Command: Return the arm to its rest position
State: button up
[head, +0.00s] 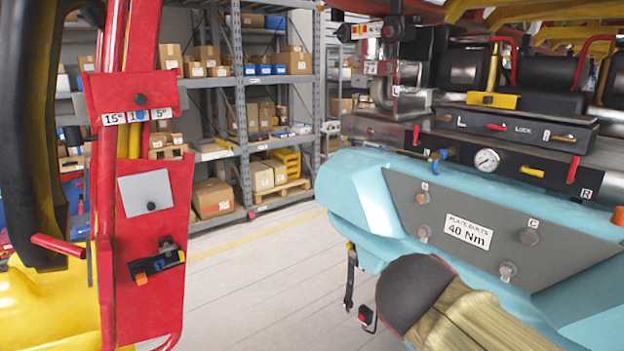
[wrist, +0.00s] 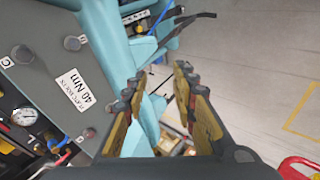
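My gripper (wrist: 157,80) shows in the wrist view, with its two dark fingers and yellow pads spread apart. It is open, and nothing is between the pads. Beyond the fingers are the teal car body and the floor. The gripper does not show in the head view. The teal coaster car (head: 350,205) fills the right of the head view. Its grey plate (head: 470,205) is labelled "PLATE BOLTS 40 Nm" and carries several bolts. The same plate (wrist: 62,60) lies to the left of my gripper in the wrist view, apart from the fingers.
A red post (head: 150,240) with tools and a yellow body stands at the left. A gauge (head: 487,160) and levers sit above the plate. Shelves (head: 240,95) with boxes stand behind. Open floor (head: 260,275) lies between. A strap with a buckle (head: 368,318) hangs under the car.

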jog(key=s+a+f+m+g+y, duration=0.1)
jog(key=s+f+m+y, duration=0.4)
jog(key=s+f, duration=0.7)
jog(key=shift+s+a+m, duration=0.45)
jog(key=shift+s+m, duration=0.3)
jog(key=shift+m, duration=0.15)
jog(key=shift+o, duration=0.3)
jog(key=shift+r, duration=0.1)
dwell(1.0)
